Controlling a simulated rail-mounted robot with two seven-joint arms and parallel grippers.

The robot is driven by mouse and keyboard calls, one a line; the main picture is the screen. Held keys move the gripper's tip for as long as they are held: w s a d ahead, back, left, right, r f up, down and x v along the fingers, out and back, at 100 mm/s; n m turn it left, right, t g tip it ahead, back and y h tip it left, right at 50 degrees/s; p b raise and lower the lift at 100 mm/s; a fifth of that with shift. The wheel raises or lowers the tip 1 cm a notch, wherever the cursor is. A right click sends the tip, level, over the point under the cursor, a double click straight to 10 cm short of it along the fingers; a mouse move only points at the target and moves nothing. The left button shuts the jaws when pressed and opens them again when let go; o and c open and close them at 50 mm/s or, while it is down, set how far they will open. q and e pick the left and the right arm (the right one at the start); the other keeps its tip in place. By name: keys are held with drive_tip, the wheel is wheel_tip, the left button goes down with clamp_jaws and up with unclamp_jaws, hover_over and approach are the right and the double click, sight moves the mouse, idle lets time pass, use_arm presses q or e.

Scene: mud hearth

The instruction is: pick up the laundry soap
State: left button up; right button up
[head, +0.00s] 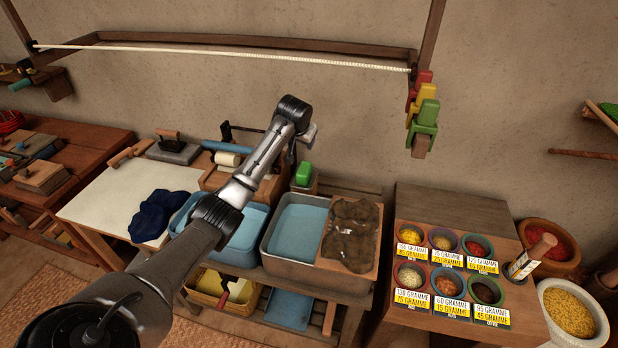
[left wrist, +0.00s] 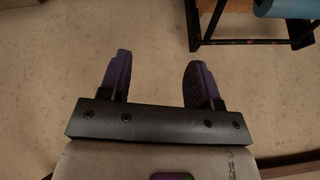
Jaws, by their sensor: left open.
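A bright green block (head: 304,173), which looks like the laundry soap, sits on a small wooden stand (head: 303,187) behind the wash basins in the head view. My left arm reaches in from the lower left, and its gripper (head: 308,134) is above the block, apart from it. In the left wrist view my left gripper (left wrist: 158,62) is open, with two dark purple fingers spread and nothing between them. The plain wall is behind the fingers, and the green block does not show there. My right gripper is not in view.
A spice table (head: 450,210) stands right.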

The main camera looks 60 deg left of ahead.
use_arm(q)
drive_tip(key=n+g+h, duration=0.1)
approach(304, 168)
drive_tip(key=r, duration=0.2)
drive_tip(key=shift+n, duration=0.6)
drive_tip(key=x, duration=0.3)
drive_tip(key=b+x, duration=0.1)
drive_tip(key=x, duration=0.1)
drive_tip(key=b+x, duration=0.1)
drive_tip(key=x, duration=0.2)
drive_tip(key=shift+d+f, duration=0.15)
drive_tip(key=shift+f, duration=0.2)
drive_tip(key=f+b, duration=0.1)
drive_tip(key=f, duration=0.1)
drive_tip(key=a+f+b, duration=0.1)
drive_tip(key=shift+w+f+h+b, duration=0.3)
drive_tip(key=shift+w+f, duration=0.05)
drive_tip(key=shift+w+a+f+b, duration=0.25)
drive_tip(key=shift+f+b, duration=0.15)
drive_tip(key=shift+f, duration=0.2)
drive_tip(key=shift+c, duration=0.3)
drive_tip(key=c, duration=0.6)
drive_tip(key=shift+c, duration=0.6)
drive_tip(key=shift+r, duration=0.1)
